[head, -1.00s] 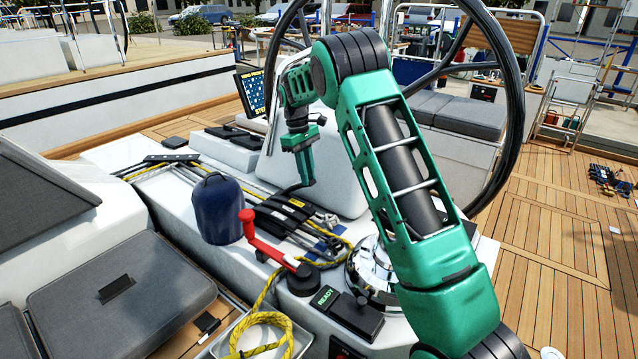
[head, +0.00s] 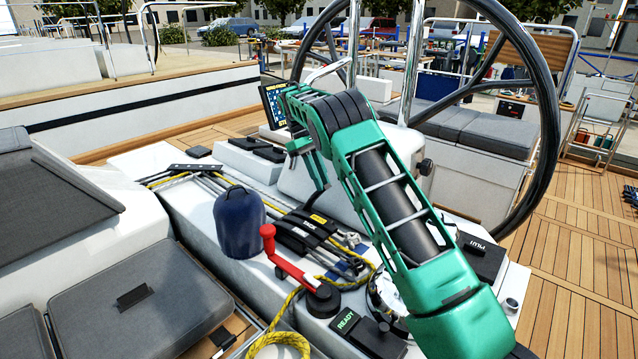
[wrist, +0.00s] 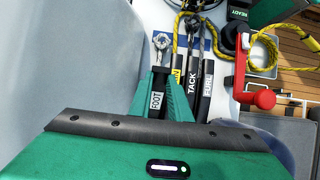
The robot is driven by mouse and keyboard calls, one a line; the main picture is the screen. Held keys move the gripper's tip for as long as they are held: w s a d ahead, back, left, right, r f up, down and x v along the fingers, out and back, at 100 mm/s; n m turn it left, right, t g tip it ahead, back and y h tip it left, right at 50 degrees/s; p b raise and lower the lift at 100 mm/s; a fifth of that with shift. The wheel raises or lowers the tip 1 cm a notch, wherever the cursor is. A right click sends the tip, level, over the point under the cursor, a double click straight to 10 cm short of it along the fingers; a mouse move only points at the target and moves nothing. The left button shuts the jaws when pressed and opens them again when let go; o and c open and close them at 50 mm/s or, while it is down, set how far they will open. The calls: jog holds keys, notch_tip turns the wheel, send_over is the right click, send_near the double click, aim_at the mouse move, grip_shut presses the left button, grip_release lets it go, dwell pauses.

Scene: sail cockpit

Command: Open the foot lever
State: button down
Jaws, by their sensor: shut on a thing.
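The foot lever (wrist: 156,104) is a black handle with a white FOOT label, in the wrist view. It lies between the green fingers of my gripper (wrist: 158,84), which is shut on it. A silver fitting (wrist: 161,42) shows beyond the lever's far end. To its right are a black lever with a yellow, partly hidden label (wrist: 177,80), the TACK lever (wrist: 193,78) and the FURL lever (wrist: 206,88). In the head view my gripper (head: 318,178) is above the far end of the lever bank (head: 305,232), partly behind my arm. The lever's exact angle is unclear.
A red winch handle (head: 285,262) and a dark blue bag (head: 239,222) stand left of my arm. Yellow rope (head: 282,342) runs along the console. The large steering wheel (head: 545,120) rises behind and right of my arm. Grey cushions (head: 140,310) lie at lower left.

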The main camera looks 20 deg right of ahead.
jog(key=shift+a+f, duration=0.15)
jog(key=shift+a, duration=0.1)
jog(key=c, duration=1.9)
grip_release()
jog(key=shift+d, duration=0.1)
jog(key=shift+w+r, duration=0.1)
jog(key=shift+r, duration=0.4)
jog(key=r, duration=0.3)
jog(key=shift+a+r, duration=0.3)
jog(key=shift+a, duration=0.1)
jog(key=s+a+r, duration=0.1)
jog(key=a+r, duration=0.1)
jog(key=a, duration=0.1)
jog(key=s+a+r, duration=0.2)
jog(key=a, duration=0.1)
jog(key=s+a+r, duration=0.2)
jog(key=a, duration=0.1)
jog(key=shift+a+r, duration=0.2)
jog(key=shift+a, duration=0.15)
